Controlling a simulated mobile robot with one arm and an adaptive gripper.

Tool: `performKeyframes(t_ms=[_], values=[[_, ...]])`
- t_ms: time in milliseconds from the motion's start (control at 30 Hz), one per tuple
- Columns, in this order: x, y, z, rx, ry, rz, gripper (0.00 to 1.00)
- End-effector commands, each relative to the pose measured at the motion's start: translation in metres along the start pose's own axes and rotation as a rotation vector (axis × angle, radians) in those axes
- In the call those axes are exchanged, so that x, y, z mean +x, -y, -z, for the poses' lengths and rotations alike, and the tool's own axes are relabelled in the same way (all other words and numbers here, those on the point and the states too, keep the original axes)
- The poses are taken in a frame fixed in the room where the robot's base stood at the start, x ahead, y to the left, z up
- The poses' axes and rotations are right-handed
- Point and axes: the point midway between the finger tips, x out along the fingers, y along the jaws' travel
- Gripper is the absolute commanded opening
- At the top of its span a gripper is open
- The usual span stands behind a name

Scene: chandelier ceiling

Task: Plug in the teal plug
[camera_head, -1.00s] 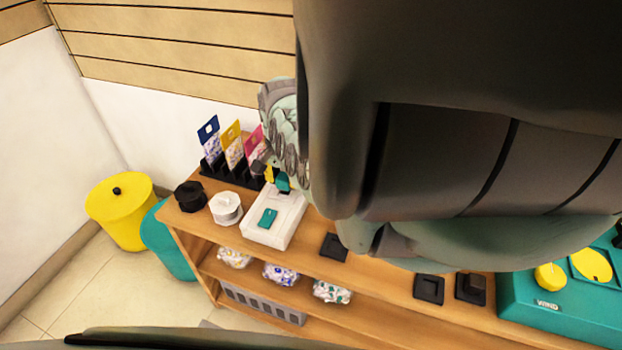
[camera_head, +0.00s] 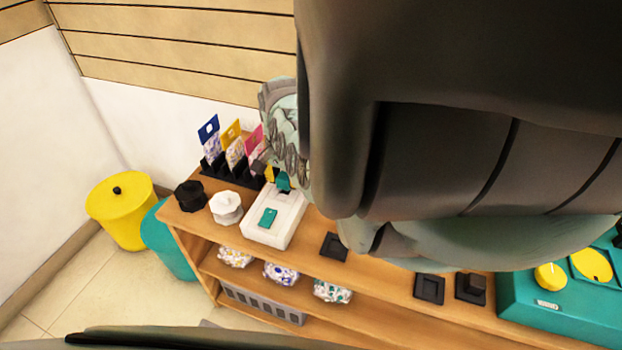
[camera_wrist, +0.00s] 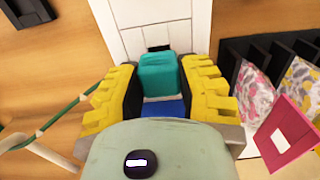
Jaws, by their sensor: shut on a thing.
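The teal plug (camera_wrist: 158,75) is between the yellow finger pads of my gripper (camera_wrist: 160,88) in the wrist view. My gripper is shut on it. In the head view the plug (camera_head: 283,181) shows just above the back end of a white socket box (camera_head: 283,229), with my gripper (camera_head: 273,175) largely hidden behind my arm. The white box carries a teal switch (camera_head: 268,217) on its front part. In the wrist view a dark slot lies just past the plug on the white box (camera_wrist: 152,12). I cannot tell whether the plug touches the box.
A black rack (camera_head: 228,177) with upright blue, yellow and pink cards stands close behind the box. A white knob (camera_head: 226,208) and black knob (camera_head: 190,196) stand left on the wooden shelf (camera_head: 380,279). A dark square pad (camera_head: 333,247) lies right. A cable (camera_wrist: 55,120) crosses the wrist view.

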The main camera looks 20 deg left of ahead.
Motion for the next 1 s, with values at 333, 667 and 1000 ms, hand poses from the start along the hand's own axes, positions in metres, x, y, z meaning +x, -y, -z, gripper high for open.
performKeyframes(t_ms=[333, 667, 1000], values=[[0.0011, 0.0002, -0.0002, -0.001, 0.0, 0.0, 0.09], [0.005, 0.0002, -0.0001, 0.0, 0.0, 0.0, 0.09], [0.0088, 0.0002, 0.0, 0.0, 0.0, 0.0, 0.09]])
